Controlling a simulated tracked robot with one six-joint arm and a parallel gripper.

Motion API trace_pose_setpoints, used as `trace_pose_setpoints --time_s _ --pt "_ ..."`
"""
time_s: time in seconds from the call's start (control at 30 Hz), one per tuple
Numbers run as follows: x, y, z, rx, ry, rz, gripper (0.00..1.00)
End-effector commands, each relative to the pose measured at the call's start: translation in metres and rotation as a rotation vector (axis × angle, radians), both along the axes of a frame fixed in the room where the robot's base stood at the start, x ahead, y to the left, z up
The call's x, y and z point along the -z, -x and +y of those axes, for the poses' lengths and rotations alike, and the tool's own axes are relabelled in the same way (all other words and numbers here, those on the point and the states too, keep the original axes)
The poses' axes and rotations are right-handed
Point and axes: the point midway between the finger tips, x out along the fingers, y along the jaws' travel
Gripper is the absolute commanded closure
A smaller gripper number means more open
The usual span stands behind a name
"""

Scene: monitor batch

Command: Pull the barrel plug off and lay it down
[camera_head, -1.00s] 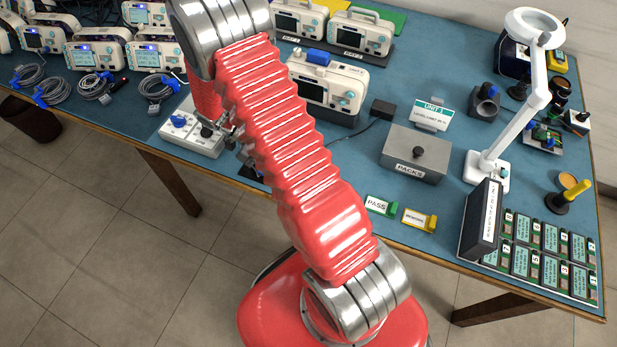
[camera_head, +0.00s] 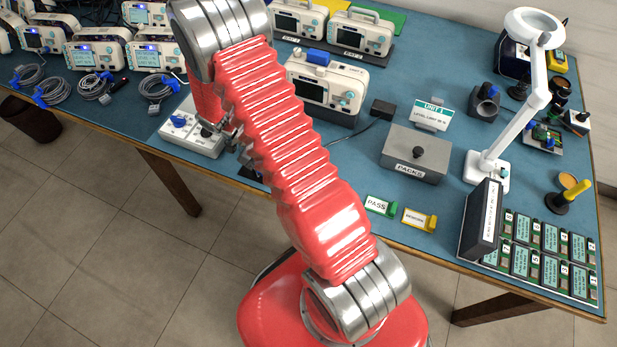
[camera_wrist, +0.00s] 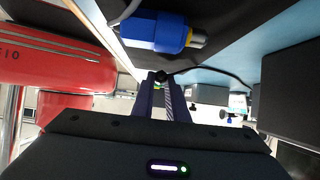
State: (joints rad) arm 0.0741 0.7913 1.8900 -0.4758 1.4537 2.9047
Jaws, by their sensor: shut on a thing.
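My gripper (camera_wrist: 162,84) is in the wrist view, with its two dark fingers close together. It is shut on a small black rounded thing, which appears to be the barrel plug (camera_wrist: 162,75). A black cable (camera_wrist: 215,71) runs from there to the right. I cannot tell whether the plug is still seated in a socket. In the head view my red arm hides most of the gripper and the plug. The cable (camera_head: 350,131) there runs from a black box (camera_head: 383,109) toward the arm. A monitor (camera_head: 327,84) with a blue part on top stands behind the arm.
A blue connector-like part (camera_wrist: 165,32) with a metal tip is close above the fingers. A white device (camera_head: 187,143) with knobs is left of my arm. A grey PACKS box (camera_head: 413,165), a PASS tag (camera_head: 380,206) and a magnifier lamp (camera_head: 533,75) are on the right.

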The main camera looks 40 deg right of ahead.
Motion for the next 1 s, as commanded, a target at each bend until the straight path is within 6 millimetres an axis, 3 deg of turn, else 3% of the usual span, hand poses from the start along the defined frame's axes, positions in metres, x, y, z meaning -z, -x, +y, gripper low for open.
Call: trace_pose_setpoints --time_s 0.73,0.77,1.0 --pt "0.0104 0.0000 0.0000 0.000 0.000 0.000 1.00" --pt "0.0104 0.0000 0.0000 0.000 0.000 0.000 0.86" --pt "0.0103 0.0001 0.0000 0.000 0.000 0.000 0.69"
